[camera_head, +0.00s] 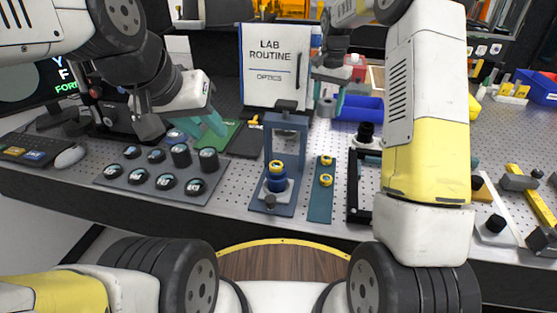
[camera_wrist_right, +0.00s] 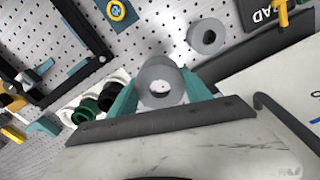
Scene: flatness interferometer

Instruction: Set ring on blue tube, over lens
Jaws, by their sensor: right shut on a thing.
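The blue tube (camera_head: 277,184) stands upright on a blue-grey stand (camera_head: 285,208) with an upright frame. A yellow-rimmed round piece (camera_head: 276,166) shows at its top; I cannot tell if this is the lens. My right gripper (camera_head: 328,98) is beyond and to the right of the tube, above the table. It is shut on a grey ring (camera_wrist_right: 160,84), which sits between the teal fingers in the right wrist view. My left gripper (camera_head: 203,122) has its teal fingers apart, above the back of the dark tray at left, and appears empty.
A teal strip (camera_head: 319,207) with yellow-rimmed pieces lies right of the stand. Another grey ring (camera_wrist_right: 207,36) lies on the perforated table. A black frame (camera_head: 354,190) stands farther right. The dark tray (camera_head: 130,187) holds several black round pieces. A LAB ROUTINE board (camera_head: 270,65) stands behind.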

